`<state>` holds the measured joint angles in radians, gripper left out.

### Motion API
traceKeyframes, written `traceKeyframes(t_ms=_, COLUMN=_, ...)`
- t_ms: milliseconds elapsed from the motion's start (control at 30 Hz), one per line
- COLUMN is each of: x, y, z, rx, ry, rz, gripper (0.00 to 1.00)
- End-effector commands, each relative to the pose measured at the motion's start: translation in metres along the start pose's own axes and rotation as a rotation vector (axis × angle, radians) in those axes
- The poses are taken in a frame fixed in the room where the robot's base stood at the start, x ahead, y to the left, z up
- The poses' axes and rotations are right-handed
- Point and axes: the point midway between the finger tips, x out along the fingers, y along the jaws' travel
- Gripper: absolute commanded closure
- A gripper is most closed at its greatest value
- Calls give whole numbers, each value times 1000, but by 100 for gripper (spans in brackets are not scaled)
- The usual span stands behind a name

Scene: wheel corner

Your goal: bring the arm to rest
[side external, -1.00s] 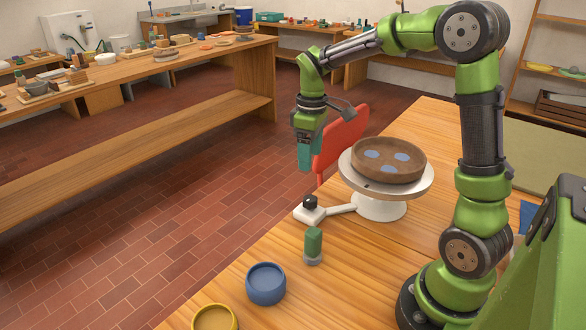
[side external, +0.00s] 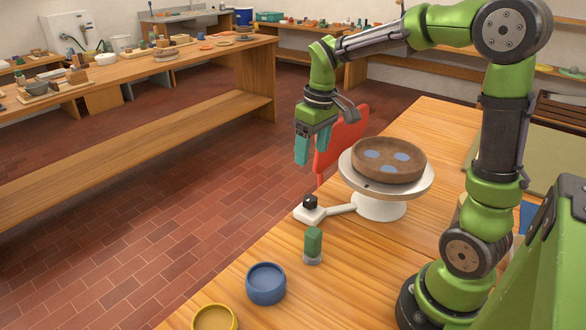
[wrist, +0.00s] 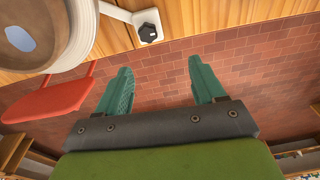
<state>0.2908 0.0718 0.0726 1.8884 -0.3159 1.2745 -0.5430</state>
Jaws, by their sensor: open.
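My gripper (side external: 313,150) hangs from the green arm, fingers down, over the far-left edge of the table and left of the wheel. In the wrist view its two teal fingers (wrist: 163,85) are wide apart with nothing between them, and the brick floor shows below. The white wheel (side external: 352,182) stands on the table and bears a brown bowl (side external: 388,172) with blue spots inside. Part of the bowl shows at the upper left of the wrist view (wrist: 20,40). My gripper touches none of these.
A white base with a black knob (side external: 310,205) joins the wheel. A green-topped stamp-like piece (side external: 313,245), a blue bowl (side external: 266,283) and a yellow bowl (side external: 215,318) stand nearer. A red chair (side external: 342,137) is close behind my gripper. The right wood tabletop is partly clear.

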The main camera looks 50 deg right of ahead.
Motion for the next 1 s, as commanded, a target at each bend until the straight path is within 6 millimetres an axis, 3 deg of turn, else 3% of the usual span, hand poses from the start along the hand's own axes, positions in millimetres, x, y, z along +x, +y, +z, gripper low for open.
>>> traceKeyframes(t_ms=300, x=-30, y=-62, z=70, rx=293, ry=278, rz=-110, gripper=31)
traceKeyframes(t_ms=500, x=-40, y=-88, z=110, rx=356, ry=415, rz=-219, gripper=31)
traceKeyframes(t_ms=667, x=-48, y=-98, z=124, rx=321, ry=466, rz=-255, gripper=31)
traceKeyframes(t_ms=1000, x=-53, y=-101, z=124, rx=304, ry=482, rz=-261, gripper=31)
